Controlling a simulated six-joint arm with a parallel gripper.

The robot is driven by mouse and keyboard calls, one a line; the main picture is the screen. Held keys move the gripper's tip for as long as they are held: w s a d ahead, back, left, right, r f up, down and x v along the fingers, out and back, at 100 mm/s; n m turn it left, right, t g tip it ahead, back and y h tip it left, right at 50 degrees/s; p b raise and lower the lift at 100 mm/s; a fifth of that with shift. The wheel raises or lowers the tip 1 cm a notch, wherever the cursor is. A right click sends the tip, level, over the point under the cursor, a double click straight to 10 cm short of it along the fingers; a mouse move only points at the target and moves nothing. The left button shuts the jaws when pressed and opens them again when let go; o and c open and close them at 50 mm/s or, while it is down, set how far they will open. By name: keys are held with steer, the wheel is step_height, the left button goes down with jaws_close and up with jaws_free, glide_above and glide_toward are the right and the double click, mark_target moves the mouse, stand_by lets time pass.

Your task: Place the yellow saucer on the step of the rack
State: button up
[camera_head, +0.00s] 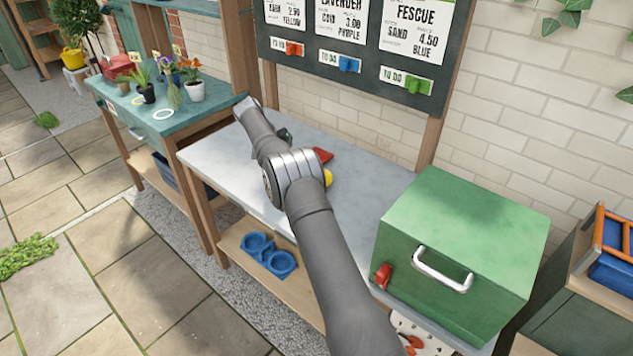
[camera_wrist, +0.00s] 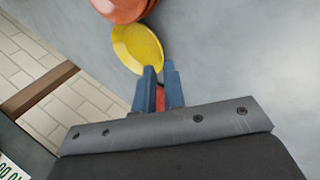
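The yellow saucer (camera_wrist: 137,48) lies on the grey tabletop in the wrist view. In the head view only a small yellow part (camera_head: 327,178) shows beside my arm. My gripper (camera_wrist: 160,70) has two blue fingers with a narrow gap between them, and nothing is clearly held. The left fingertip overlaps the saucer's near edge; I cannot tell whether it touches. A red thing (camera_wrist: 160,98) shows in the gap, and a red piece (camera_head: 322,155) shows on the table in the head view. I cannot make out the rack in either view.
A round orange-red object (camera_wrist: 123,8) sits against or just beyond the saucer. A green box (camera_head: 460,250) with a handle stands at the table's right. A blue two-ring tray (camera_head: 268,255) lies on the lower shelf. The table (camera_head: 215,155) is bare at its left end.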

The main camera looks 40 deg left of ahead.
steer(key=x, duration=0.7)
jaws_close()
steer(key=shift+r, duration=0.1)
